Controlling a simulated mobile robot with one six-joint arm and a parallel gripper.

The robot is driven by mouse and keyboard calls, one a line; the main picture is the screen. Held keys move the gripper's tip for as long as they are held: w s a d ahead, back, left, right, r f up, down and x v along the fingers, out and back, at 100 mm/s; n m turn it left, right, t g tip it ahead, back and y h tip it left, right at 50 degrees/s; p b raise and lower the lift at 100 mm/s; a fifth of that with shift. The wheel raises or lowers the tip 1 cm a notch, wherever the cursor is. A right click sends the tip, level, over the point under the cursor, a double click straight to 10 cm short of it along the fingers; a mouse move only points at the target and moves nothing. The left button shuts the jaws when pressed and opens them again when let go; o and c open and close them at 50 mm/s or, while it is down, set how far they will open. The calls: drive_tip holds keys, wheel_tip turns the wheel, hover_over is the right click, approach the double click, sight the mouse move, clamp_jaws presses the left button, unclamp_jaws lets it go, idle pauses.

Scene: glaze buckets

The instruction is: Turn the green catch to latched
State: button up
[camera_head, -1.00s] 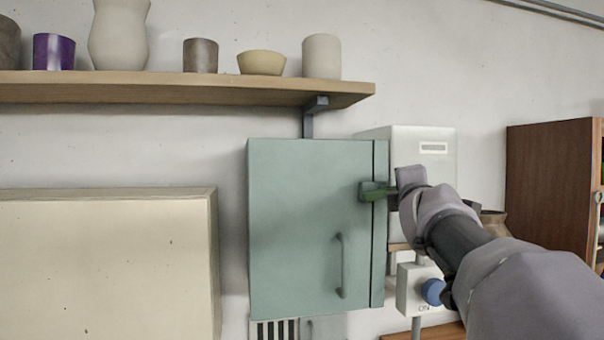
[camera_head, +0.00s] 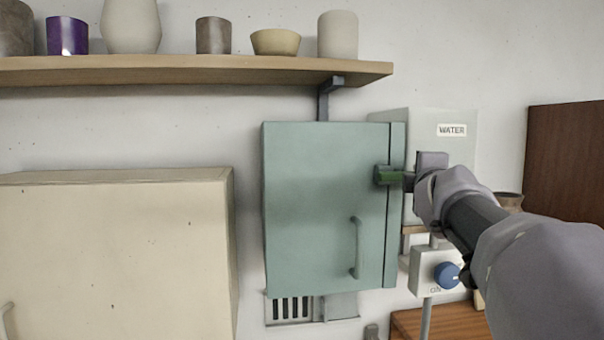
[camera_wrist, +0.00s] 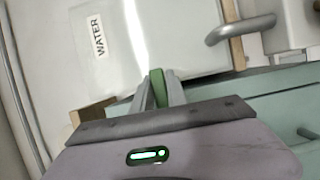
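The green catch (camera_head: 388,175) sits on the right edge of the closed teal cabinet door (camera_head: 318,200), above and to the right of its bar handle (camera_head: 356,248). It looks roughly horizontal in the head view. My gripper (camera_head: 408,180) reaches it from the right. In the wrist view the green catch (camera_wrist: 157,86) stands between the two grey fingers of my gripper (camera_wrist: 160,92), which press close on both sides. The fingers hide part of the catch.
A white box marked WATER (camera_head: 452,131) is right behind my gripper, with a blue knob (camera_head: 446,275) below it. A shelf of pots (camera_head: 200,70) runs above the cabinet. A cream cabinet (camera_head: 110,260) stands at left, a brown one (camera_head: 565,165) at right.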

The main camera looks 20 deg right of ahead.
drive_tip(key=o, duration=0.4)
drive_tip(key=shift+s, duration=0.1)
drive_tip(key=shift+c, duration=0.2)
drive_tip(key=p+v, duration=0.3)
drive_tip(key=v, duration=1.4)
drive_tip(key=a+f+m+g+y+b, duration=0.1)
drive_tip(key=a+f+m+y+b, duration=0.2)
drive_tip(key=f+b, duration=0.7)
drive_tip(key=a+f+m+g+y+b, duration=0.15)
drive_tip(key=a+f+b, duration=0.3)
drive_tip(key=f, duration=1.15)
drive_tip(key=a+f+m+g+y+b, duration=0.1)
drive_tip(key=a+f+m+b, duration=0.25)
drive_tip(key=f+b, duration=0.6)
drive_tip(key=s+a+f+m+g+y+b, duration=0.1)
drive_tip(key=a+f+b, duration=0.4)
drive_tip(key=f, duration=0.7)
drive_tip(key=s+a+f+m+g+y+b, duration=0.2)
drive_tip(key=s+a+f+b, duration=0.3)
drive_tip(key=f, duration=0.7)
drive_tip(key=s+a+f+m+g+y+b, duration=0.2)
drive_tip(key=s+a+f+m+y+b, duration=0.2)
drive_tip(key=f, duration=0.8)
drive_tip(key=a+b, duration=0.2)
drive_tip(key=a, duration=0.1)
drive_tip(key=shift+s+a, duration=0.2)
drive_tip(key=shift+s, duration=0.2)
